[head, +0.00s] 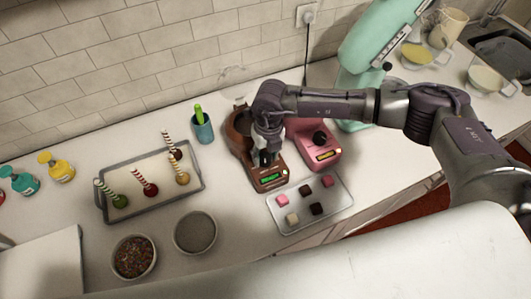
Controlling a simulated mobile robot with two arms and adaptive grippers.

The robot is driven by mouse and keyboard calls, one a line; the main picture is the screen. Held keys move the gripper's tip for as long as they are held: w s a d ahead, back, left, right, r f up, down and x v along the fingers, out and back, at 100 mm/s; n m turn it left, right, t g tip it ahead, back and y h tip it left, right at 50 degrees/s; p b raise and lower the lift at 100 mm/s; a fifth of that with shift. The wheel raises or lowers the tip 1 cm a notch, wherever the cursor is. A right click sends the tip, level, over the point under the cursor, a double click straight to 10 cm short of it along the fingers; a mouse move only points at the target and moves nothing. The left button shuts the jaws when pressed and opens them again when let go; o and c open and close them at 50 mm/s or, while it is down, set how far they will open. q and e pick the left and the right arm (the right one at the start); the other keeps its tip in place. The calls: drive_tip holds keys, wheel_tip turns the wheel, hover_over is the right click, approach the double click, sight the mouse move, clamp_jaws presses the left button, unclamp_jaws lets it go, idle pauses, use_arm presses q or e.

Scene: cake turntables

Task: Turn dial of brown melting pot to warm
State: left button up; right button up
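The brown melting pot (239,136) stands on the counter near the middle of the head view. Its front panel (268,177) shows a small lit green display. My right gripper (267,158) is over the front of the brown pot, pointing down at the dial area just above the panel. The gripper hides the dial, so its setting cannot be read. Whether the fingers touch the dial, or are open or shut, cannot be told. My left gripper is not in view.
A pink melting pot (318,146) stands close on the right. A tray of coated squares (338,200) lies in front. A tray of cake pops (107,214) and a teal cup (203,131) are left. Two bowls (134,257) (195,232) stand near the front edge.

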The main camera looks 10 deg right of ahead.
drive_tip(key=c, duration=0.6)
drive_tip(key=shift+f+n+b, duration=0.2)
drive_tip(key=shift+n+b, duration=0.3)
drive_tip(key=shift+b, duration=0.4)
drive_tip(key=n+b, duration=0.6)
drive_tip(key=b, duration=0.4)
drive_tip(key=shift+w+n+b, duration=0.1)
drive_tip(key=shift+n+b, duration=0.25)
drive_tip(key=shift+n, duration=0.05)
drive_tip(key=shift+a+r+n+b, duration=0.1)
drive_tip(key=shift+r+n+b, duration=0.1)
drive_tip(key=shift+n+b, duration=1)
drive_tip(key=o, duration=1.2)
drive_tip(key=shift+c, duration=0.2)
drive_tip(key=shift+g, duration=0.3)
drive_tip(key=shift+r, duration=0.15)
